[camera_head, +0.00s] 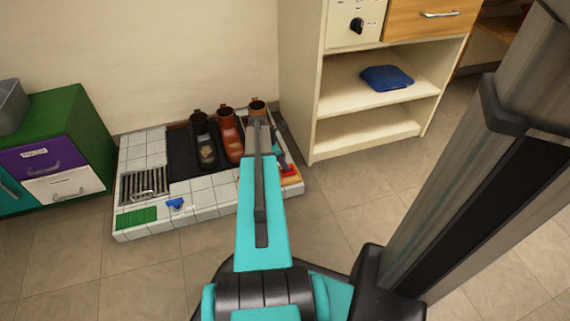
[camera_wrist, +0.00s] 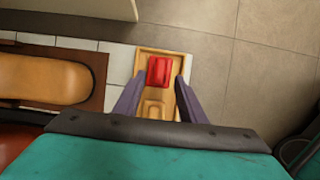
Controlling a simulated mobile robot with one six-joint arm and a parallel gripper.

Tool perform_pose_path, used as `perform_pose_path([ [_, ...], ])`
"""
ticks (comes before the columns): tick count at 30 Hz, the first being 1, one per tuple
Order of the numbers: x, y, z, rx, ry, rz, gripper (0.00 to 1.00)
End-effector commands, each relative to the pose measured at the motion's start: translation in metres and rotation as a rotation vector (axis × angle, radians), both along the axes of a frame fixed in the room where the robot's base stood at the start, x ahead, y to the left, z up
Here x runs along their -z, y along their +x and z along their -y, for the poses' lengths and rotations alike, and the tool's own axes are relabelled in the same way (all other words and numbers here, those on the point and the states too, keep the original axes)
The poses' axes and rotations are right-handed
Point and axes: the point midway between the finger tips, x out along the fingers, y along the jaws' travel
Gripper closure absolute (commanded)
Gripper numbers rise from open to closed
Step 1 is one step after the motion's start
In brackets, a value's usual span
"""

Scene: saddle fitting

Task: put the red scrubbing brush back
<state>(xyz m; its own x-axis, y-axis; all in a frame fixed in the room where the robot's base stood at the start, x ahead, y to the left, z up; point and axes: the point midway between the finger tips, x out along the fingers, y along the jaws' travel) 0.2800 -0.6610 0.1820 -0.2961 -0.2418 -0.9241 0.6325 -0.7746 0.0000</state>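A red block-shaped thing (camera_wrist: 159,71), which looks like the red scrubbing brush, lies in the far part of a shallow wooden tray (camera_wrist: 177,55). In the head view the red thing (camera_head: 289,170) shows at the right end of the tiled platform, partly beside my arm. My gripper (camera_wrist: 159,80) is open, with its two purple fingers apart on either side of the tray. No object shows clamped between them. The near part of the tray has an empty-looking rounded recess. I cannot tell the height of the fingers above the tray.
Several boots (camera_head: 228,136) stand on a dark mat on the tiled platform (camera_head: 210,190). A drain grate (camera_head: 145,183), a blue object (camera_head: 175,203) and a green mat (camera_head: 137,217) lie to the left. A cream shelf unit (camera_head: 305,90) stands close on the right.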

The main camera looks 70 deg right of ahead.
Motion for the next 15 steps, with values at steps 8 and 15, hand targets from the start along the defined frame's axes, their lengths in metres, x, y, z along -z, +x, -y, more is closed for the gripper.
perform_pose_path([
  [8,-0.044,0.013,-0.011,-0.001,0.0,0.0,0.63],
  [15,-0.067,0.021,-0.018,0.0,-0.001,0.001,0.63],
])
